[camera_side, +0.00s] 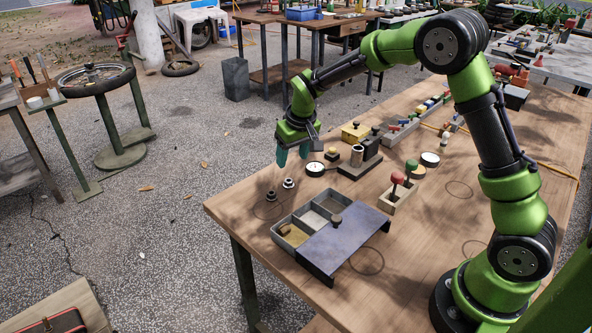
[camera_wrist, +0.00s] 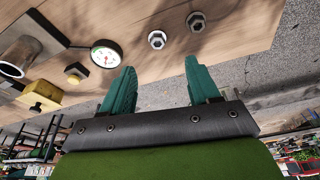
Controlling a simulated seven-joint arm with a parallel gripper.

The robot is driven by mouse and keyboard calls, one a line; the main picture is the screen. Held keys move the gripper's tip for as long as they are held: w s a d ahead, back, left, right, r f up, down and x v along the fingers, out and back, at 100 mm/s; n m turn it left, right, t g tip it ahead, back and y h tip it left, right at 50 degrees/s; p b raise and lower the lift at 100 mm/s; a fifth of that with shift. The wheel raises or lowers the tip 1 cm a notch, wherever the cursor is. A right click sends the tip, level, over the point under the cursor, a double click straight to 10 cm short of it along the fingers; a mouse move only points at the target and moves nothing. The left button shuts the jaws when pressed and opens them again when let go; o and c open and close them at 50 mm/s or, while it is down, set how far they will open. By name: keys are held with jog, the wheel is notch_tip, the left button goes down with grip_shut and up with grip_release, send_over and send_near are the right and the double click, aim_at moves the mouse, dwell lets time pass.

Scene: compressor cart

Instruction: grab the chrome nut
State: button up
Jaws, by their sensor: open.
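Two small hex nuts stand on the wooden table near its left corner. The brighter one, which looks like the chrome nut (camera_side: 289,183), is closer to the dial gauge; it also shows in the wrist view (camera_wrist: 157,40). A darker nut (camera_side: 271,196) sits a short way to its left, also visible in the wrist view (camera_wrist: 196,21). My gripper (camera_side: 293,157) is open, with teal fingers and nothing between them. It hangs above the table, beyond the nuts in the side view. In the wrist view the bright nut lies ahead of the gap between the fingertips (camera_wrist: 160,66).
A round dial gauge (camera_side: 315,169) lies close to the bright nut. A grey compartment tray (camera_side: 283,236) with a dark sliding lid (camera_side: 345,238) stands in front. A block with a metal cylinder (camera_side: 357,155) stands to the right. The table's left edge is near the nuts.

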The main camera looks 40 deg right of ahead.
aim_at(289, 181)
jog(key=x, duration=0.9)
jog(key=shift+d+f, duration=0.15)
jog(key=shift+d, duration=0.05)
